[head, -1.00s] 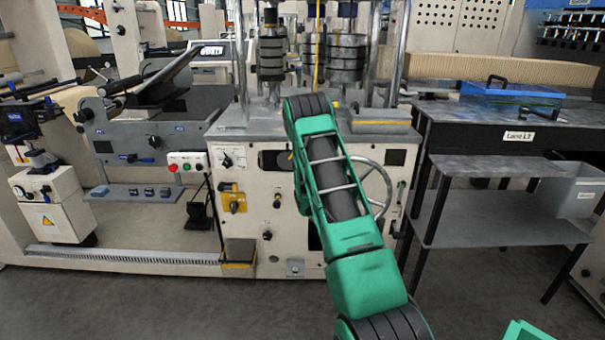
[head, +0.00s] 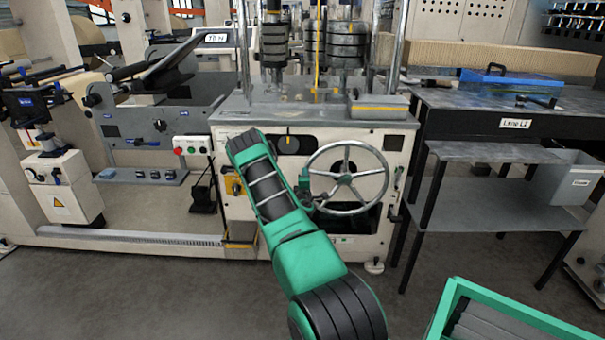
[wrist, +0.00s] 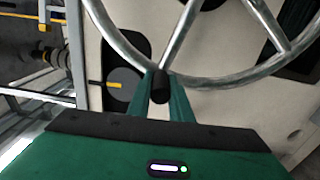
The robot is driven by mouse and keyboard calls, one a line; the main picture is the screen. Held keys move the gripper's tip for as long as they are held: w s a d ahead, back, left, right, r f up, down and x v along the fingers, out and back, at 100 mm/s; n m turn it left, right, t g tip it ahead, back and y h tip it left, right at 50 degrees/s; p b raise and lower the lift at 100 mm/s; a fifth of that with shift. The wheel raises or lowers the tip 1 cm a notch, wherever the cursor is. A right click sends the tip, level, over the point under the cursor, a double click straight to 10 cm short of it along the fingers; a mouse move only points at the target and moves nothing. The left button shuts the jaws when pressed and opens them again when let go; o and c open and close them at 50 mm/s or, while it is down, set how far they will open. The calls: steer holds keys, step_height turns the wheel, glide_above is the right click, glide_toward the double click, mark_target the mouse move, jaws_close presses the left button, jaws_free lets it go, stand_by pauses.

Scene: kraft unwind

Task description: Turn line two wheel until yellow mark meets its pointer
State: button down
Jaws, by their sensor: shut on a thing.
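The handwheel (head: 384,178), a spoked metal ring, stands on the front of the cream machine. It also shows in the wrist view (wrist: 228,82). My gripper (head: 317,200) is at the wheel's lower left rim, partly hidden by my arm. In the wrist view my gripper (wrist: 161,90) is shut on the wheel's black knob (wrist: 160,86) at the rim. A dark dial window (head: 297,145) with a yellow mark (head: 288,141) sits above and left of the wheel. The wrist view shows this yellow mark (wrist: 105,85) on a grey disc; I cannot make out a separate pointer.
A table labelled Line L2 (head: 515,124) stands to the right, with a lower shelf (head: 490,205). A green crate (head: 520,318) is at the front right. A grey box (head: 380,107) lies on the machine top. The floor before the machine is mostly open.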

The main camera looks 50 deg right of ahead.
steer(key=shift+w+a+f, duration=0.3)
steer(key=shift+w, duration=0.1)
steer(key=c, duration=1.6)
jaws_free()
steer(key=shift+s+d, duration=0.1)
steer(key=shift+s, duration=0.05)
steer(key=shift+v, duration=0.75)
steer(key=v, duration=0.9)
